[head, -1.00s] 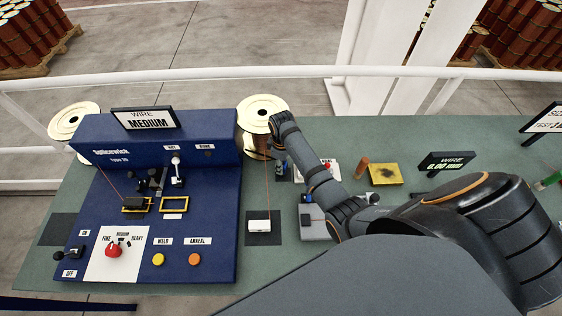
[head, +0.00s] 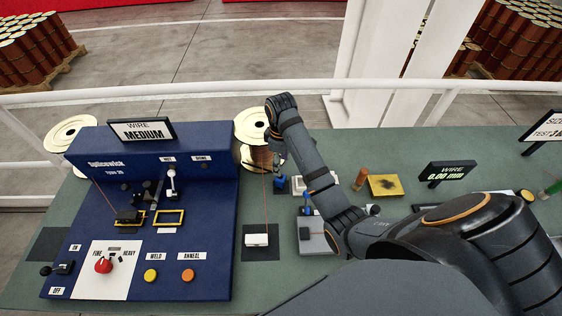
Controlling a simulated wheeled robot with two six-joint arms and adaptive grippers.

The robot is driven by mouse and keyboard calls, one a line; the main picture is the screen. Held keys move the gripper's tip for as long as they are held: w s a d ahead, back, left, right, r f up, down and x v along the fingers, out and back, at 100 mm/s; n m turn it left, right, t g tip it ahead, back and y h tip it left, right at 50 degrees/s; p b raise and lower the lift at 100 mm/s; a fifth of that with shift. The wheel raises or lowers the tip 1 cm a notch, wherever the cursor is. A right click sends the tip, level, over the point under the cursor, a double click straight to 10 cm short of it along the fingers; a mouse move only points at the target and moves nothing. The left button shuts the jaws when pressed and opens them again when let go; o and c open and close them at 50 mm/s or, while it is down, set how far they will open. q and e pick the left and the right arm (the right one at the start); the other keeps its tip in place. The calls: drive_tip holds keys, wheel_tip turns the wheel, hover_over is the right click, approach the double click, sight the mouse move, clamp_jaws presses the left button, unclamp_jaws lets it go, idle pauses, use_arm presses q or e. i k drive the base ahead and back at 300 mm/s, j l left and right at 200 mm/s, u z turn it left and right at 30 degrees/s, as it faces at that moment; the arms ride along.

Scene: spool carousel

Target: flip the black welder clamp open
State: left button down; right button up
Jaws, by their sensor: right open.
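The blue welder (head: 205,235) stands at the left, labelled "Splicewick". The black welder clamp (head: 128,216) is a small dark block lying low over a yellow frame on its top, and appears closed. A thin copper wire runs down to it from the upper left. My right gripper (head: 277,158) is open and points down right of the welder, in front of the right spool, well apart from the clamp. Its fingers are small and partly hidden by the wrist. My left gripper is not in view.
A pale spool (head: 250,126) stands behind the welder's right corner, another (head: 70,132) behind its left. A white block (head: 256,240) lies on a dark pad right of the welder. My right arm crosses the green bench (head: 400,150). A sponge (head: 384,185) lies right.

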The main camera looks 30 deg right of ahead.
sight(125, 187)
drive_tip(key=k+j, duration=0.5)
drive_tip(key=k, duration=0.2)
drive_tip(key=k+j, duration=0.5)
drive_tip(key=k, duration=0.15)
